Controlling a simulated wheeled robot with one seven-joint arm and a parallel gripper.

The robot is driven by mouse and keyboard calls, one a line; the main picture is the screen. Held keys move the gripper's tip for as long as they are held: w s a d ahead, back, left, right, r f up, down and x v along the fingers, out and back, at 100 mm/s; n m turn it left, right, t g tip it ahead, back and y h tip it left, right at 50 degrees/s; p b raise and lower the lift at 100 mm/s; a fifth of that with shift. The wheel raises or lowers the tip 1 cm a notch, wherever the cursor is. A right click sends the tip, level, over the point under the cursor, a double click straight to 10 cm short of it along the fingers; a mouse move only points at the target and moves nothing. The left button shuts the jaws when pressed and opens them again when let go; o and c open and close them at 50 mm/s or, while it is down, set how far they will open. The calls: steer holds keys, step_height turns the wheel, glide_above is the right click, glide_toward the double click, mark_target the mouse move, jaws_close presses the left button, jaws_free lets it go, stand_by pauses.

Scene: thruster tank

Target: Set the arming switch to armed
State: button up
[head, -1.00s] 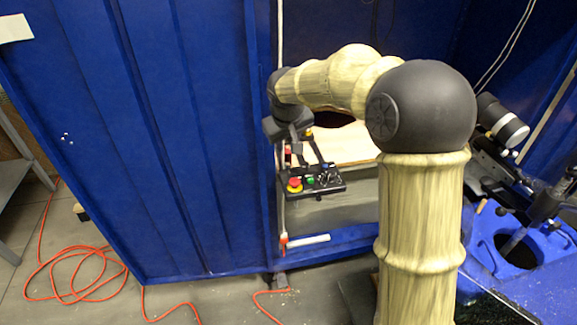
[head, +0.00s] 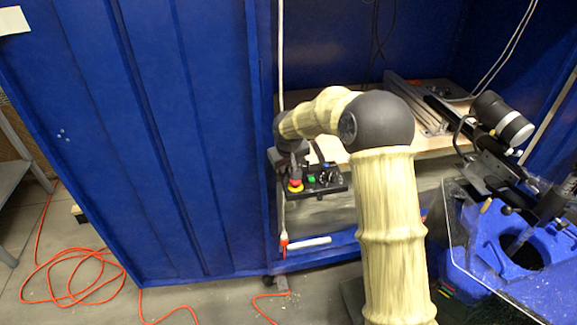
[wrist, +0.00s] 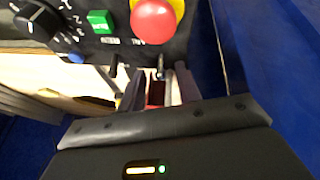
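The arming switch is probably the small metal toggle (wrist: 160,70) at the lower edge of the black control panel (wrist: 75,45) in the wrist view, though its label is too small to read. A small red piece (wrist: 155,93) shows right by it, between the fingers. My gripper (wrist: 160,88) is just below the panel edge, its fingers apart on either side of the toggle and red piece. I cannot tell whether either finger touches them. In the head view the panel (head: 333,184) shows, but the fingers are mostly hidden by the arm and panel.
A red mushroom button (wrist: 154,20) on a yellow ring sits close by the toggle. A green button (wrist: 101,21), a black knob (wrist: 38,20) and a blue button (wrist: 76,57) lie to its left. A blue wall (head: 190,140) stands close left of the panel.

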steer(key=shift+f, duration=0.1)
jaws_close()
